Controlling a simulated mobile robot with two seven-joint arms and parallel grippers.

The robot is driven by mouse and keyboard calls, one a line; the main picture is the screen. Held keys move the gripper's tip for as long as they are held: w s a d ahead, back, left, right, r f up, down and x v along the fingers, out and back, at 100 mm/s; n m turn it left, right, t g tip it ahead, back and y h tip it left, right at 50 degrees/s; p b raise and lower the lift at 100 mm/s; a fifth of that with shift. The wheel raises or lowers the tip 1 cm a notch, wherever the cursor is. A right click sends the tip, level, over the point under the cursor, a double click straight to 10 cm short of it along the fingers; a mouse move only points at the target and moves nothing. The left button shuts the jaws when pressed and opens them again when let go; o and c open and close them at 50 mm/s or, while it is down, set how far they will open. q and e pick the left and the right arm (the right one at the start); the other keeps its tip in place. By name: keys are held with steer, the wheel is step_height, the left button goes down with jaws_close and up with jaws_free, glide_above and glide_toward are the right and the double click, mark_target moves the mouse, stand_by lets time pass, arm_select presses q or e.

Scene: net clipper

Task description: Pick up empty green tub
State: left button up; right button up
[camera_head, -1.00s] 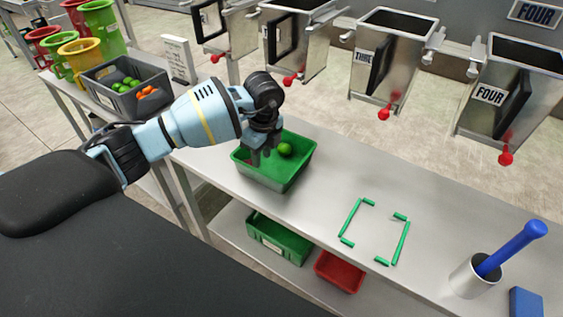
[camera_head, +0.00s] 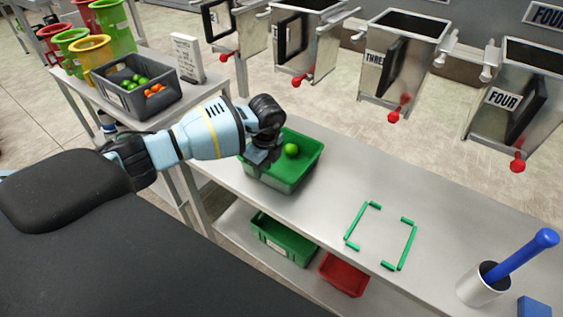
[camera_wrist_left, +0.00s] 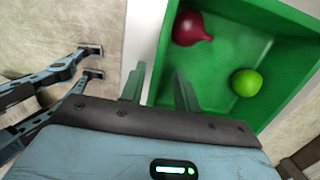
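A green tub (camera_head: 296,176) stands on the upper shelf with a green fruit (camera_head: 291,150) inside. The left wrist view shows this tub (camera_wrist_left: 252,35) holding the green fruit (camera_wrist_left: 246,82) and a dark red vegetable (camera_wrist_left: 192,29). My left gripper (camera_wrist_left: 160,75) is at its near wall, fingers apart, one inside the tub and one outside. In the head view the left gripper (camera_head: 258,164) partly hides that wall. Another green tub (camera_head: 284,240) is on the lower shelf and looks empty. My right gripper (camera_wrist_left: 92,62) shows only in the left wrist view, fingers apart and empty.
A red tub (camera_head: 344,274) is beside the lower green tub. Green strips (camera_head: 405,245) mark a rectangle on the upper shelf. A blue-handled tool stands in a white cup (camera_head: 482,284) at right. A grey crate (camera_head: 150,100) of fruit is at left. Metal hoppers (camera_head: 402,55) line the back.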

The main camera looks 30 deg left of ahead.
arm_select(q)
steer(key=shift+f, duration=0.55)
jaws_close()
arm_select(e)
steer(key=shift+s, duration=0.1)
